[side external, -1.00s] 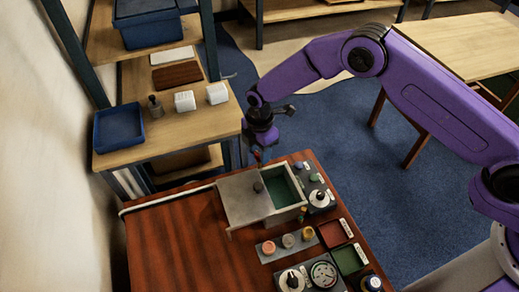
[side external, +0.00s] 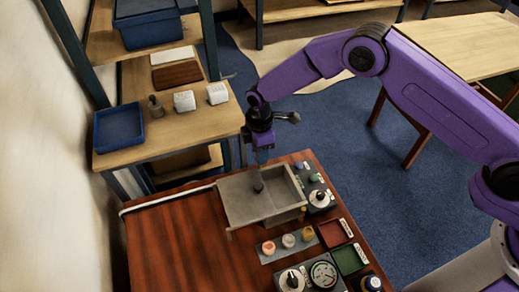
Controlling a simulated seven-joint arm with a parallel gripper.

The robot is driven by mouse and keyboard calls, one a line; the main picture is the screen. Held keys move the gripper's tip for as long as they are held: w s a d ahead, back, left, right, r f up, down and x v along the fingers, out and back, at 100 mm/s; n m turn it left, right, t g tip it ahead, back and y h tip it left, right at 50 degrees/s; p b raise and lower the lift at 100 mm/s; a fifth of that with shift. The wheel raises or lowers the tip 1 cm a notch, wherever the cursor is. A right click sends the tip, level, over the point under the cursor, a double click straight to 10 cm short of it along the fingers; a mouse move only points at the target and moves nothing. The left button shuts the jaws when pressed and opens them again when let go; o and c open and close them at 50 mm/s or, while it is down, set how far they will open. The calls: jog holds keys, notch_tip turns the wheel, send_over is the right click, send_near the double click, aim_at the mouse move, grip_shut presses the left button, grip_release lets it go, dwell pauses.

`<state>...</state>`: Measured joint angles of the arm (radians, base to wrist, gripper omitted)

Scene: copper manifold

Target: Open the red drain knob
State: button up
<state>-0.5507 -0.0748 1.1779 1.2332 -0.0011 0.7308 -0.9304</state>
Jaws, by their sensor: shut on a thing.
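The grey tank (side external: 299,207) stands at the right back of the red-brown table. Its flat grey lid (side external: 240,205), with a dark round knob (side external: 258,187), covers the left part. The open right part shows a bare grey inside. My gripper (side external: 262,158) points down at the tank's far edge and is shut. The red drain knob is hidden between or behind the fingers, so I cannot make out its turn.
A control panel with dials (side external: 319,197) stands right of the tank.

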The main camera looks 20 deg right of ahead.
jog(key=o, duration=1.1)
jog(key=shift+c, duration=0.2)
notch_tip(320, 180, up, 18)
jog(key=shift+f, duration=0.25)
